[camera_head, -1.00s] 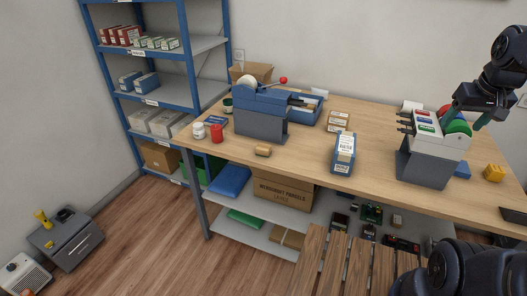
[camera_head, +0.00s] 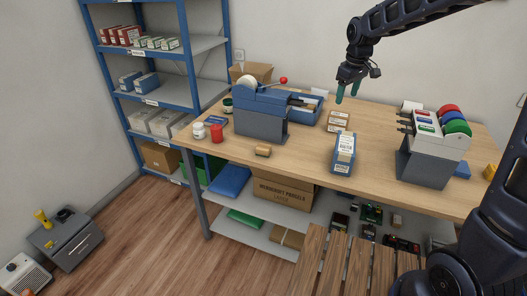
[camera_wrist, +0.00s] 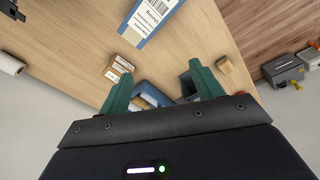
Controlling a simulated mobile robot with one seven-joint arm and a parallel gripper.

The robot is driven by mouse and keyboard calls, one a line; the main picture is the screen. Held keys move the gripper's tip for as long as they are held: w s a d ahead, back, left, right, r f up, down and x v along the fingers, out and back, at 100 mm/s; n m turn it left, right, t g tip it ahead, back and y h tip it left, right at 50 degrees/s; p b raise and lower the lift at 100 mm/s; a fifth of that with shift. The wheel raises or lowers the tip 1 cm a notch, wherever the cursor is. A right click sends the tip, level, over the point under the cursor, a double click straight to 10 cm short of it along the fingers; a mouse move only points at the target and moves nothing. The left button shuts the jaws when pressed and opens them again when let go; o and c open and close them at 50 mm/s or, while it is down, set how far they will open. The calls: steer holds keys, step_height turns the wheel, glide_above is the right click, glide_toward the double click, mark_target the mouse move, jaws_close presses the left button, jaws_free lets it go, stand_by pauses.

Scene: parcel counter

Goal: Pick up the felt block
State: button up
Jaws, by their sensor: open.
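The felt block looks to be the small tan block (camera_head: 263,150) lying on the table near its front edge, in front of the blue-grey dispenser. It also shows in the wrist view, as a small tan block (camera_wrist: 224,64) just right of the right finger. My gripper (camera_head: 348,91) is high above the back of the table, well to the right of the block and apart from it. Its green fingers (camera_wrist: 154,66) are spread, with nothing between them.
Farther right stands a grey stand with coloured rolls (camera_head: 430,153). Small boxes (camera_head: 338,121) lie below my gripper.

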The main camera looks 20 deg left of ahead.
steer(key=a+f+n, duration=0.2)
steer(key=a+f, duration=0.2)
steer(key=a, duration=0.3)
steer(key=a+f+n, duration=0.1)
steer(key=a+f, duration=0.2)
steer(key=a, duration=0.4)
steer(key=n+g, duration=0.1)
steer(key=n, duration=0.3)
glide_toward(264, 147)
steer(key=shift+w+a+h, duration=0.2)
steer(key=shift+a+h, duration=0.15)
steer(key=shift+h, duration=0.05)
step_height(264, 147, down, 10)
steer(key=shift+a+f, duration=0.1)
steer(key=shift+a, duration=0.05)
steer(key=c, duration=1.1)
